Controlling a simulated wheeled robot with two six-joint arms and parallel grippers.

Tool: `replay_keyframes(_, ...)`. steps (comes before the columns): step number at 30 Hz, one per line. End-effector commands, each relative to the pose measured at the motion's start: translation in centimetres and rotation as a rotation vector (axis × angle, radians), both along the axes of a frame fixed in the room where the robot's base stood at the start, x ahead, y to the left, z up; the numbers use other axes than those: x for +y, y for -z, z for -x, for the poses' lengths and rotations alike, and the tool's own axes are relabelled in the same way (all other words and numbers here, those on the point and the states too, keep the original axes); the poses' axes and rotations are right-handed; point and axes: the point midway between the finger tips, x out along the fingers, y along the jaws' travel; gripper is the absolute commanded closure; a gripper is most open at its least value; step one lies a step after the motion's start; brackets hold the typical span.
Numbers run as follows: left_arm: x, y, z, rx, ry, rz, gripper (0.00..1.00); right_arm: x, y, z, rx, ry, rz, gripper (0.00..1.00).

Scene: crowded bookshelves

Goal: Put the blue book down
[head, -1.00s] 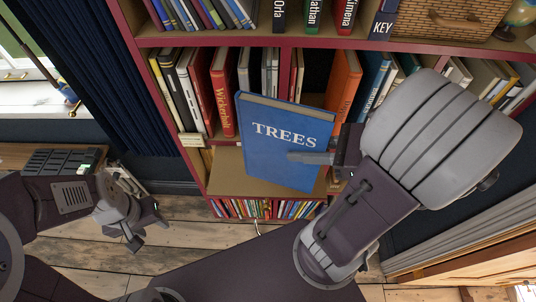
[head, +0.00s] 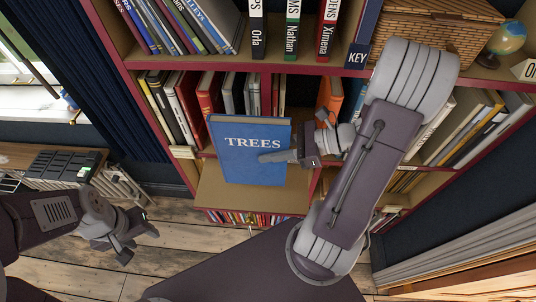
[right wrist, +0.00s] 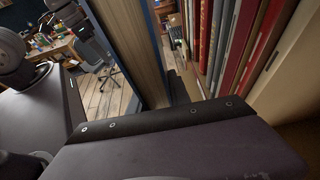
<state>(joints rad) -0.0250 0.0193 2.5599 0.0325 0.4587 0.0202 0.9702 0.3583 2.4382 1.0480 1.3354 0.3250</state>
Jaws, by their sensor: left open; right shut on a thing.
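The blue book (head: 250,145), titled TREES, is upright with its cover facing me in the head view. It is in front of the bookcase, over the gap in the middle row. My right gripper (head: 280,156) is shut on its right edge, with one finger across the cover. In the right wrist view a pale page block with blue edges, apparently the same book (right wrist: 122,45), stands left of shelved books. My left gripper (head: 122,246) is open and empty at the lower left, away from the book. The book hides part of the shelf behind it.
A bare shelf board (head: 240,198) lies below the book. Shelved books (head: 168,108) stand left of it, and more books (head: 470,125) fill the right. A wicker basket (head: 430,35) and a globe (head: 507,38) sit above. A dark curtain (head: 95,80) hangs at the left.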

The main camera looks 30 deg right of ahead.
Motion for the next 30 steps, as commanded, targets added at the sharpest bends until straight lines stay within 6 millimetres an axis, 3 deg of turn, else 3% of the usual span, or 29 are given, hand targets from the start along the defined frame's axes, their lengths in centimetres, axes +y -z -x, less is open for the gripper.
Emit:
replay_keyframes(3, 0.0, -0.1, 0.0, 0.000, 0.000, 0.000, 0.54, -0.2, 0.6, -1.2, -0.002, -0.002, -0.005, 1.00)
replay_keyframes(8, 0.0, -0.1, 0.0, 0.000, 0.000, 0.000, 0.54, -0.3, 0.9, -1.6, -0.003, 0.001, -0.003, 1.00)
replay_keyframes(17, 0.0, -0.1, 0.0, 0.000, 0.000, 0.000, 0.54, -0.2, 4.7, -1.5, -0.002, 0.000, -0.005, 1.00)
replay_keyframes(28, 0.0, 0.2, 0.0, 0.000, 0.000, 0.000, 0.54, -0.2, 5.1, -1.5, -0.004, 0.001, -0.004, 1.00)
replay_keyframes(29, 0.0, 0.2, 0.0, 0.000, 0.000, 0.000, 0.54, -0.3, 5.2, -1.5, -0.002, 0.001, 0.000, 0.74)
replay_keyframes(30, 0.0, 0.2, 0.0, 0.000, 0.000, 0.000, 0.54, -0.3, 5.2, -1.5, -0.002, 0.001, 0.000, 0.63)
